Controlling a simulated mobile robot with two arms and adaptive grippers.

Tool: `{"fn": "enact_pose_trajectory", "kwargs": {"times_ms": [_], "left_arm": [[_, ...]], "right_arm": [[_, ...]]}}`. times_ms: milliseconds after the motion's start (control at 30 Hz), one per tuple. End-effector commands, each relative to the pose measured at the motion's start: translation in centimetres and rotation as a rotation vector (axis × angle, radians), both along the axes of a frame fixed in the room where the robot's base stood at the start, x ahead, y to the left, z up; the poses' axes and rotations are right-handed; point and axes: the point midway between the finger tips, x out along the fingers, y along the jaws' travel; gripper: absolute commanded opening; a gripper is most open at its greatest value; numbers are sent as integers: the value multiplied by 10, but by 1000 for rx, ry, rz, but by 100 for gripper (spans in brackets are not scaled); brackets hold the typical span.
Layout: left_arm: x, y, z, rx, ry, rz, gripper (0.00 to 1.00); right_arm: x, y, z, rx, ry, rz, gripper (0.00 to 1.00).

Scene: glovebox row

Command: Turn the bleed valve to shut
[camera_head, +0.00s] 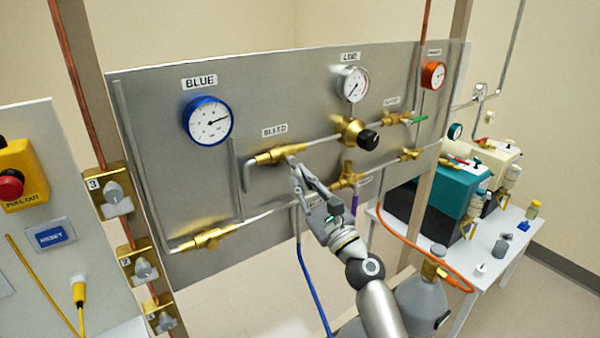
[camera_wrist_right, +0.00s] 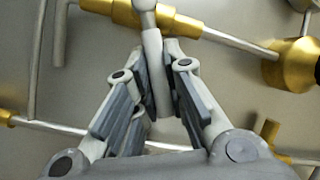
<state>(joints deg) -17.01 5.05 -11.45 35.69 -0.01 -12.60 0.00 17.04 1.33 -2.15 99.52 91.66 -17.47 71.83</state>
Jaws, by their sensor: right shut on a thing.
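The bleed valve (camera_head: 268,157) is a brass body on a horizontal pipe, under the BLEED label (camera_head: 275,131) on the grey panel. Its brass body also shows at the top of the right wrist view (camera_wrist_right: 185,22). Its pale grey lever (camera_wrist_right: 152,50) points down, crosswise to the pipe. My right gripper (camera_head: 297,172) reaches up from below right and is shut on this lever. In the right wrist view the lever runs down between its two fingers (camera_wrist_right: 156,75). The fingers hide part of the lever in the head view. My left gripper is not in view.
A brass regulator with a black knob (camera_head: 368,139) stands right of the valve. A purple-handled valve (camera_head: 354,203) is close beside my right gripper. A blue hose (camera_head: 310,275) and an orange hose (camera_head: 400,240) hang below. Teal and cream pumps (camera_head: 452,195) stand at right.

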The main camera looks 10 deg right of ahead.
Motion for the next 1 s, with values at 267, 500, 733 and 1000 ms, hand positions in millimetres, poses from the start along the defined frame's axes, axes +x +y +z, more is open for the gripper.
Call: {"fn": "enact_pose_trajectory", "kwargs": {"times_ms": [267,500,733,1000], "left_arm": [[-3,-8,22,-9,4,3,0],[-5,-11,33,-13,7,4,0],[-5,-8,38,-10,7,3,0],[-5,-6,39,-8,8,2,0]], "right_arm": [[-5,13,-3,217,93,5,0],[-7,17,-5,341,143,4,0],[-7,19,-6,400,166,4,0],[-8,19,-7,420,173,4,0]]}}
